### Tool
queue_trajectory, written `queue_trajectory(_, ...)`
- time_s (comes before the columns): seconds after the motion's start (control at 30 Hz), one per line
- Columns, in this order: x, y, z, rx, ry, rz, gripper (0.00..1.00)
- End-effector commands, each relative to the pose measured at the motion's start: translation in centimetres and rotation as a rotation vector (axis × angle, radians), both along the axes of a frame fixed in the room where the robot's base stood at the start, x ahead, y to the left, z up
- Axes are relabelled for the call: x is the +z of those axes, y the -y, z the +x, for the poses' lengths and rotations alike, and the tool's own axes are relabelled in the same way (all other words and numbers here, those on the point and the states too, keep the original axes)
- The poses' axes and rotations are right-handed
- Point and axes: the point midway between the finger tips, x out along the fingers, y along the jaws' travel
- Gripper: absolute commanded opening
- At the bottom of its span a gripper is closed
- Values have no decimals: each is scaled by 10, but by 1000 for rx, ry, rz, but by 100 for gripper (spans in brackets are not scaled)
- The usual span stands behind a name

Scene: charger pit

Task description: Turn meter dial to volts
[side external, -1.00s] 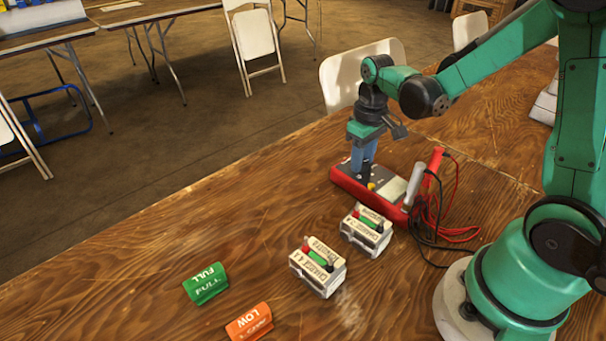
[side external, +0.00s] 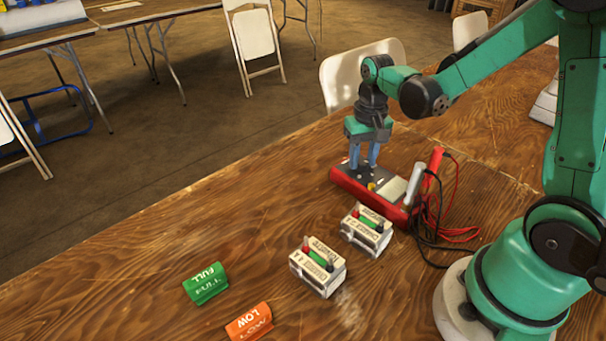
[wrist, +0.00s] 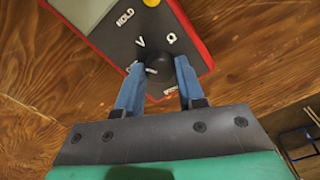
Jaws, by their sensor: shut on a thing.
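The red and dark grey meter (side external: 381,206) lies flat on the wooden table; it also shows in the wrist view (wrist: 193,38). A pale mark shows on the dial's left side, toward the small white label at left; the exact pointer setting is hard to read. My gripper (wrist: 158,72) has its blue fingers on either side of the dial, shut on it. In the side view my gripper (side external: 366,166) points down over the meter's far end, and the dial is mostly hidden.
Grey and red probes (side external: 413,186) with cables lie at the meter's right. Two white battery boxes (side external: 318,274) (side external: 366,238) stand in front. Green FULL (side external: 206,283) and orange LOW (side external: 249,323) markers lie at front left. The table left of the meter is clear.

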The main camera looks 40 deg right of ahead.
Motion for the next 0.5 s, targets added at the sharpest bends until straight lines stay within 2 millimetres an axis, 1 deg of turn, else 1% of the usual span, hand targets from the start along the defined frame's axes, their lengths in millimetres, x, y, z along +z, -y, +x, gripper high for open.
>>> queue_trajectory(0.2, 0, 0, 0, -200, 0, 0, 0)
queue_trajectory(0.5, 0, 0, 0, -421, 0, 0, 0)
